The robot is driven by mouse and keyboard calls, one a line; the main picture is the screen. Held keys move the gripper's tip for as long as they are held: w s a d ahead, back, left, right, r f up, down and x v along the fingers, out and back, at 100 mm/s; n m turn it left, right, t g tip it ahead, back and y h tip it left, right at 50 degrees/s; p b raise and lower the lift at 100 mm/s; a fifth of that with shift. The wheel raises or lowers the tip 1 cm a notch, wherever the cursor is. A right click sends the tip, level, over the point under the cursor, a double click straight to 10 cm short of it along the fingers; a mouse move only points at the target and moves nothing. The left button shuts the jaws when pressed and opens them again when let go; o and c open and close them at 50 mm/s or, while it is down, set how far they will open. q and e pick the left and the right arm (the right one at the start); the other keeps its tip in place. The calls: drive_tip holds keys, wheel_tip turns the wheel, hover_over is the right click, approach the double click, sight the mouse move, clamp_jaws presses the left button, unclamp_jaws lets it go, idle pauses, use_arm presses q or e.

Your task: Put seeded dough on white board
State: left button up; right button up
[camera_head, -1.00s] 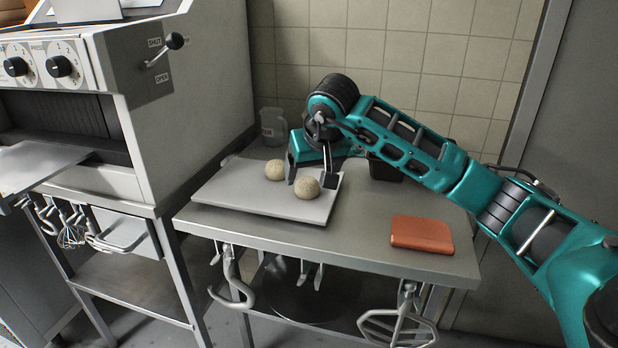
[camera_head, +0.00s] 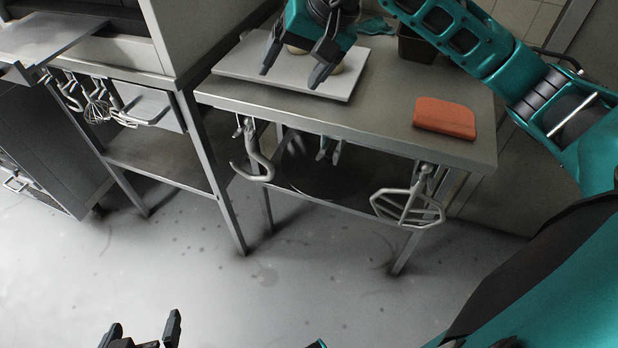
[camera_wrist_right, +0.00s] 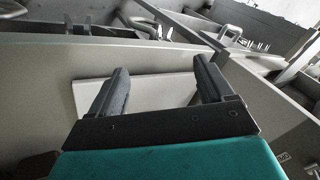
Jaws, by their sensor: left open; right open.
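The white board (camera_head: 240,63) lies on the steel table. My left gripper (camera_head: 143,328) is open and empty, low over the floor at the bottom left of the head view, far from the board.
An orange-red block (camera_head: 444,118) lies on the table to the right of the board. A dark container (camera_head: 418,45) stands behind it. Metal whisks and hooks hang under the front edge, including a paddle (camera_head: 408,207). The oven stand is at the left.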

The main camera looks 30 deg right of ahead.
drive_tip(key=s+a+m+y, duration=0.4)
drive_tip(key=a+m+y, duration=0.4)
drive_tip(key=a+m, duration=0.1)
drive_tip(key=s+a+m+y, duration=0.3)
drive_tip(key=a+m+y, duration=0.4)
drive_tip(key=a+m, duration=0.2)
drive_tip(key=w+d+f+m+t+h, duration=0.1)
drive_tip(key=d+f+m+t+h, duration=0.5)
drive_tip(key=m, duration=1)
drive_tip(key=w+d+f+m+t+h, duration=0.15)
drive_tip(key=f+m+t+h, duration=0.45)
drive_tip(key=m, duration=0.9)
drive_tip(key=s+d+f+m+g+h, duration=0.2)
drive_tip(key=s+f+m+g, duration=0.1)
drive_tip(key=s+f+m, duration=0.3)
drive_tip(key=s+d+f+m+g+h, duration=0.1)
drive_tip(key=s+f+m+g, duration=0.1)
drive_tip(key=s+f+m, duration=0.4)
wheel_tip(320, 180, down, 3)
drive_tip(key=m, duration=0.4)
drive_tip(key=shift+d+f+g+h, duration=0.2)
drive_tip(key=shift+d+g+h, duration=0.2)
